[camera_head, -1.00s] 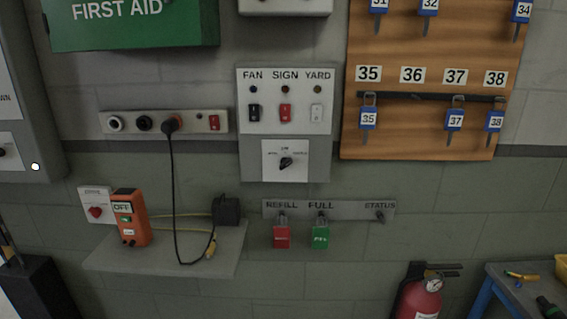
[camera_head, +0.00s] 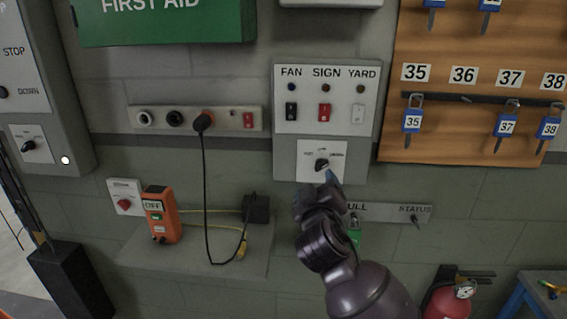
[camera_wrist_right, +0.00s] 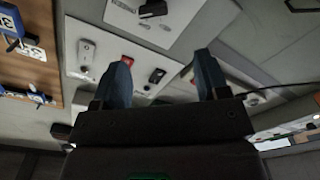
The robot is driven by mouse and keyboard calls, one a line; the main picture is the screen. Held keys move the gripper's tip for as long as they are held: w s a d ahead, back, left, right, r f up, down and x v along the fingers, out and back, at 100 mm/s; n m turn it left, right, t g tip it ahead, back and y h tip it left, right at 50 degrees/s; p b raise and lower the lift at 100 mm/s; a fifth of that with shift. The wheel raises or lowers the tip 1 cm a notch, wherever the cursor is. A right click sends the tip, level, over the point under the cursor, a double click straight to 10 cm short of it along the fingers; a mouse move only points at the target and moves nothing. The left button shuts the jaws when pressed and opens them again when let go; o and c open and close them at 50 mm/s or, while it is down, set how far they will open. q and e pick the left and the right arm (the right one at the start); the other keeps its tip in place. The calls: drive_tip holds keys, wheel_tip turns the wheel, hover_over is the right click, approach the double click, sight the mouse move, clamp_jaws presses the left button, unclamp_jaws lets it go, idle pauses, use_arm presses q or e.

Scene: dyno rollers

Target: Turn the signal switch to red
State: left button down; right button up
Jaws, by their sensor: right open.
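A rotary knob (camera_head: 322,165), black on a white plate, sits at the bottom of the grey FAN, SIGN, YARD panel (camera_head: 282,100); its small labels cannot be read. It also shows at the top of the right wrist view (camera_wrist_right: 153,8). A second black rotary knob (camera_head: 28,145) is on the left cabinet. I cannot tell which knob is the signal switch. My right gripper (camera_head: 330,177) is just below the first knob in the head view. Its two blue fingertips are apart and empty in the wrist view (camera_wrist_right: 163,70). My left gripper is not in view.
Black, red and white rocker switches (camera_head: 324,112) are above the knob. The key board (camera_head: 440,130) is at right. A grey shelf (camera_head: 190,262) holds an orange box (camera_head: 161,218) and a black adapter (camera_head: 256,208). A fire extinguisher (camera_head: 447,303) stands lower right.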

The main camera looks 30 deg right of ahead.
sight(321, 167)
drive_tip(key=shift+g+h, duration=0.3)
drive_tip(key=p+x, duration=0.1)
drive_tip(key=x, duration=0.4)
drive_tip(key=p+x, duration=0.1)
drive_tip(key=x, duration=0.4)
drive_tip(key=shift+d+f, duration=0.15)
drive_tip(key=shift+d, duration=0.45)
drive_tip(key=c, duration=0.9)
